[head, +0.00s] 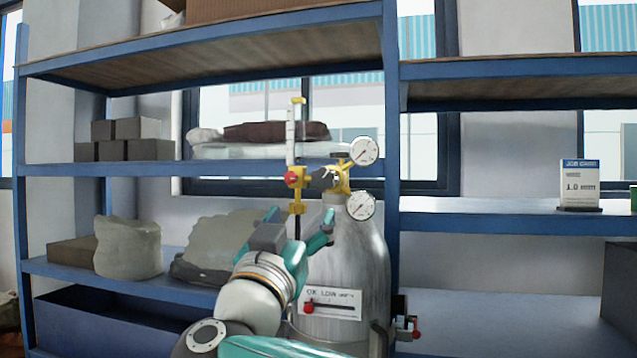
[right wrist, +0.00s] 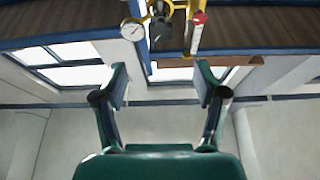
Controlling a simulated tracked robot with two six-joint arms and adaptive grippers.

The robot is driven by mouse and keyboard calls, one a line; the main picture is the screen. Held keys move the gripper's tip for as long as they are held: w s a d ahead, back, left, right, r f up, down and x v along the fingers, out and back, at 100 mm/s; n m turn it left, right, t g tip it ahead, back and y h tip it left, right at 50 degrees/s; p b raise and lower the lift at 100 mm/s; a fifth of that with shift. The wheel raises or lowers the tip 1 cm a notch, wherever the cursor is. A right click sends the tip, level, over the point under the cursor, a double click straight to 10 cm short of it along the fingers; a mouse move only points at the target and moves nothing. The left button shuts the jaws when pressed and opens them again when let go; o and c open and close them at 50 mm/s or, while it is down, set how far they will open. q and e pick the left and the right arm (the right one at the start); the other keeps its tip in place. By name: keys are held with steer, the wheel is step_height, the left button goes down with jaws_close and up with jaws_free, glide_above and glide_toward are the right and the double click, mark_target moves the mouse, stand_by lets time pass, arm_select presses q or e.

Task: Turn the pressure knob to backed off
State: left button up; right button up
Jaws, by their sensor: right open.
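A dark knob (head: 322,180) sits on the yellow regulator (head: 343,178) atop a grey gas cylinder (head: 352,262); I take it for the pressure knob. It also shows at the top of the right wrist view (right wrist: 161,28). Two round dials, an upper gauge (head: 364,151) and a lower gauge (head: 360,206), flank the regulator. A red knob (head: 292,178) sits on the flow tube (head: 291,135) to the left. My right gripper (head: 299,226) is open and empty, below the knobs and apart from them. My left gripper is not in view.
A blue shelf rack (head: 200,169) stands around the cylinder, with grey blocks (head: 152,149) and wrapped bundles (head: 128,247) at left. A labelled plate (head: 331,303) is on the cylinder.

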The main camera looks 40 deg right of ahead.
mark_target(322, 181)
steer(key=p+x, duration=0.5)
steer(key=x, duration=0.8)
steer(key=shift+w+d+p, duration=0.1)
steer(key=shift+d+p, duration=0.05)
steer(key=shift+p, duration=0.2)
steer(key=shift+w+d+r, duration=0.15)
steer(key=shift+w+d, duration=0.25)
steer(key=shift+d, duration=0.1)
steer(key=shift+c, duration=0.2)
steer(key=c, duration=1.1)
steer(key=shift+w+a, duration=0.1)
steer(key=shift+a, duration=0.2)
steer(key=shift+d, duration=0.2)
steer(key=shift+n, duration=0.4)
